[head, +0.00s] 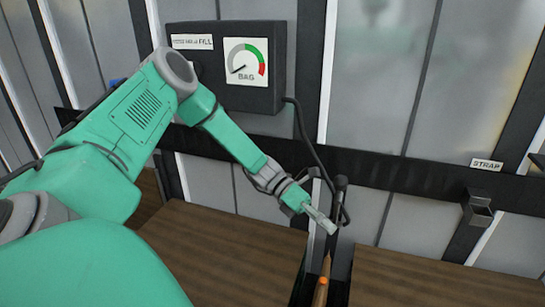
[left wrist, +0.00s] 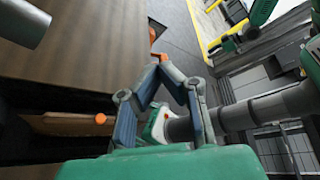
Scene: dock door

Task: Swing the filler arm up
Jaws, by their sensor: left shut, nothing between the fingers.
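A black filler arm (head: 340,186) with a hose stands upright at the dark rail, beside my left gripper in the head view. The hose runs up to a dark box (head: 282,68) with a FILL label and a BAG gauge (head: 246,63); its needle points to the lower left. My left gripper (head: 328,226) is shut and empty, with its fingers pointing down and right, close to the filler arm's lower part. I cannot tell whether they touch. The left wrist view shows its fingertips (left wrist: 160,60) together. My right gripper is not in view.
Two wood-grain loads, left (head: 215,245) and right (head: 440,278), leave a narrow dark gap below the gripper. A brown piece with an orange fitting (head: 323,281) sits in the gap. A bracket (head: 478,207) under a STRAP label is on the right.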

